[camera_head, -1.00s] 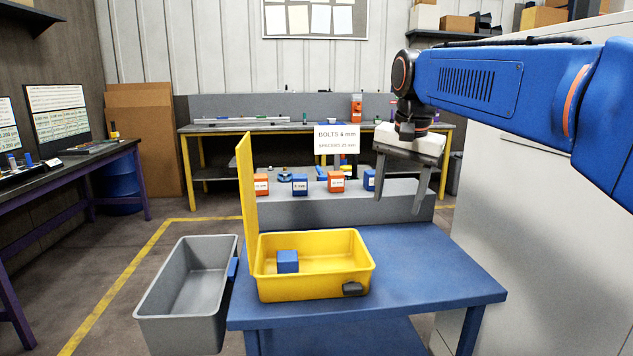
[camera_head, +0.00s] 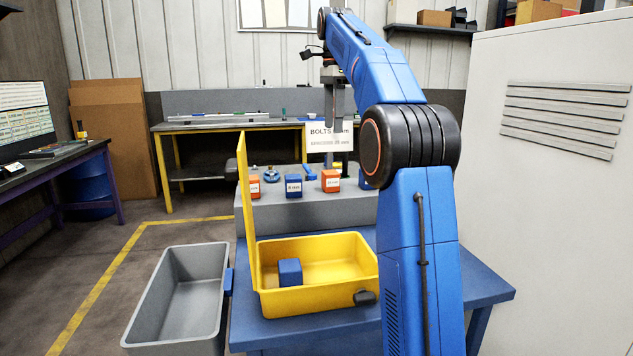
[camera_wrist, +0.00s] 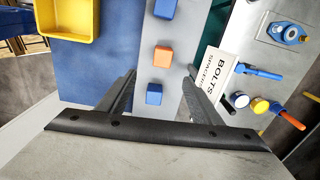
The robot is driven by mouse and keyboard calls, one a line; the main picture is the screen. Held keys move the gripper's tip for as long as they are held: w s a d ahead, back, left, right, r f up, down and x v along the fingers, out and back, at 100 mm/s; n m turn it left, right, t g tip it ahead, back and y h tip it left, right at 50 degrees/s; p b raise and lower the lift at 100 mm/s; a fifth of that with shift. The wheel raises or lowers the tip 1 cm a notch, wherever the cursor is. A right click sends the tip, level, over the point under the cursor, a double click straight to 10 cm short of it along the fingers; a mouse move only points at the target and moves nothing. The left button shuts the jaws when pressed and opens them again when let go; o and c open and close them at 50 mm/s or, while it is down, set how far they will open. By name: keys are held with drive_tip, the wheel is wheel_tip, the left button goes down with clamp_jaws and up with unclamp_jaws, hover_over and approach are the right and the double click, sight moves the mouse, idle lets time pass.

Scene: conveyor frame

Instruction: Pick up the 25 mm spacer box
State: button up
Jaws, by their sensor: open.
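Several small labelled boxes stand in a row on the grey ledge: a left orange box (camera_head: 254,187), a blue box (camera_head: 293,186), another orange box (camera_head: 330,181) and a right blue box (camera_head: 366,182), partly hidden by my arm. Their labels are too small to read surely, so I cannot tell which is 25 mm. My gripper (camera_head: 333,140) is open and empty above the ledge, by the white sign (camera_head: 318,140). In the wrist view, the right blue box (camera_wrist: 154,94) appears between the open fingers (camera_wrist: 160,76), with an orange box (camera_wrist: 162,56) beyond.
A yellow case (camera_head: 315,290) with its lid up holds a blue box (camera_head: 290,272) on the blue table (camera_head: 480,293). A grey bin (camera_head: 180,305) stands left.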

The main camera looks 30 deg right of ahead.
sight(331, 172)
drive_tip(key=f, duration=1.7)
drive_tip(key=shift+w+f, duration=0.15)
drive_tip(key=shift+w, duration=0.25)
drive_tip(key=shift+c, duration=0.3)
drive_tip(key=c, duration=1.2)
drive_tip(key=shift+o, duration=0.2)
